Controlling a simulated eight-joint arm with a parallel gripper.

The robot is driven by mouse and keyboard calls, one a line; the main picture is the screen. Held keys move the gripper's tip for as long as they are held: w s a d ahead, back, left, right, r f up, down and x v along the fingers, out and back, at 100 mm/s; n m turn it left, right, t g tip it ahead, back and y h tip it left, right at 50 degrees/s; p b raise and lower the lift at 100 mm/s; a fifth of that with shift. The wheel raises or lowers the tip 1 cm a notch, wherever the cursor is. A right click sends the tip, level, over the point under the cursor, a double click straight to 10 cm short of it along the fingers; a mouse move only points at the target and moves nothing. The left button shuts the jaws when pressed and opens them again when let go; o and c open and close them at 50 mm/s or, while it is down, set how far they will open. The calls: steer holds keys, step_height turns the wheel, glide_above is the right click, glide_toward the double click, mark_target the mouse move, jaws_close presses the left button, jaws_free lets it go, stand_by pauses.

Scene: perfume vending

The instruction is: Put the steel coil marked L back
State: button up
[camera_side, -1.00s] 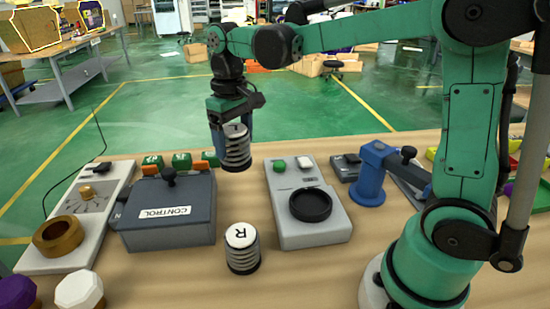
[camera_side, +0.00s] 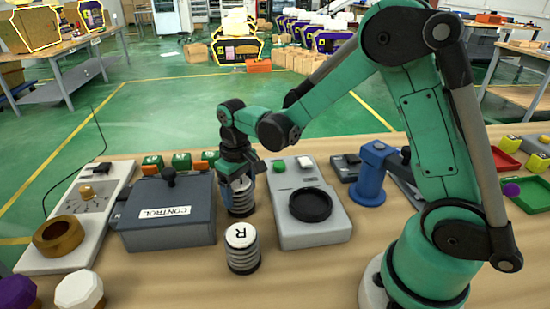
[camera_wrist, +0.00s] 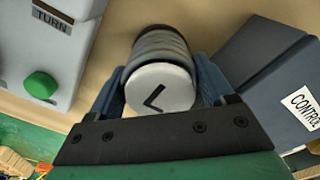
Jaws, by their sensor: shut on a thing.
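The steel coil marked L (camera_wrist: 161,88) has a white top with a black L and ribbed grey sides. In the side view the coil (camera_side: 240,198) is at table level, between the control box and the grey unit with the black ring. My gripper (camera_side: 240,187) is around it from above; in the wrist view its blue fingers (camera_wrist: 158,85) are shut on both sides of it. The coil looks upright; I cannot tell whether its base touches the table. A second coil marked R (camera_side: 242,248) stands upright in front of it, apart from my gripper.
The dark control box (camera_side: 168,210) is close on the left. The grey unit (camera_side: 318,232) with a black ring and green button is close on the right. A blue clamp-like fixture (camera_side: 370,178) is farther right. Bare table lies in front of the R coil.

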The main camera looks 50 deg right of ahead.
steer(key=o, duration=1.4)
steer(key=shift+f, duration=0.15)
step_height(320, 180, up, 12)
steer(key=shift+r, duration=0.1)
steer(key=t, duration=0.6)
glide_toward(240, 183)
steer(key=s, duration=0.2)
steer(key=shift+s+a+t, duration=0.45)
steer(key=shift+s+t, duration=0.15)
